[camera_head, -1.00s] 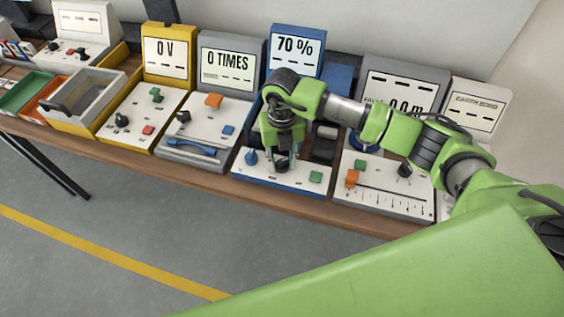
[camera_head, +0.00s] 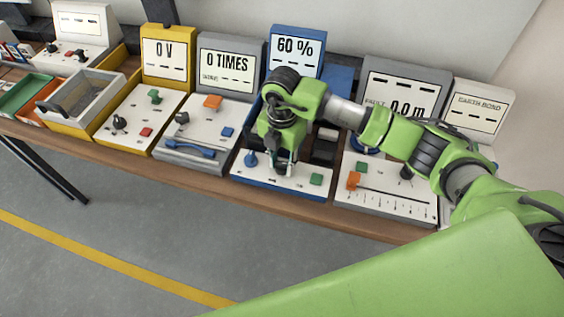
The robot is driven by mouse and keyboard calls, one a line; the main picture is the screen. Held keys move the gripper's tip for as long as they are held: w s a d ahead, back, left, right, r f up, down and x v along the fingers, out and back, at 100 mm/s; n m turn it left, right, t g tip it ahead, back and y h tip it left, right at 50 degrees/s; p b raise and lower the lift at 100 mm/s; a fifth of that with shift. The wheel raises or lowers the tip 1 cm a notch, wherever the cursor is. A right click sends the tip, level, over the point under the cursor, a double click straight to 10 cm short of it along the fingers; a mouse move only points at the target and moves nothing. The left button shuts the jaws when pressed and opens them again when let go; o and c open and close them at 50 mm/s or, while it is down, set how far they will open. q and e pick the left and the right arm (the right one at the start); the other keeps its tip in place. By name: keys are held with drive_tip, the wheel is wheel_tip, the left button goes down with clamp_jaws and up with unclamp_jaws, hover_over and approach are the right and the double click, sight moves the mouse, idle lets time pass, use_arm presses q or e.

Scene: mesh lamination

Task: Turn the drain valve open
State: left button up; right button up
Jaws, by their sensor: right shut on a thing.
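The blue-framed station has a white panel (camera_head: 285,188) and an upright display (camera_head: 297,50) reading 60 %. On its panel are a blue knob (camera_head: 250,160) at the left and a green button (camera_head: 316,180) at the right. My right gripper (camera_head: 281,168) points down over the middle of this panel, between the two. It is shut on the drain valve, which the fingers mostly hide; its turn angle cannot be told. My left gripper is not in view.
Left of it stand a grey station (camera_head: 228,58) reading 0 TIMES and a yellow one (camera_head: 166,50) reading 0 V. At the right is a station with a slider scale (camera_head: 395,203). A grey tray (camera_head: 88,92) sits at the left. Floor in front is clear.

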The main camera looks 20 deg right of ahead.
sight(282, 163)
idle(0.3)
drive_tip(key=o, duration=1)
drive_tip(key=shift+r, duration=0.15)
wheel_tip(282, 163, up, 12)
drive_tip(key=shift+f, duration=0.1)
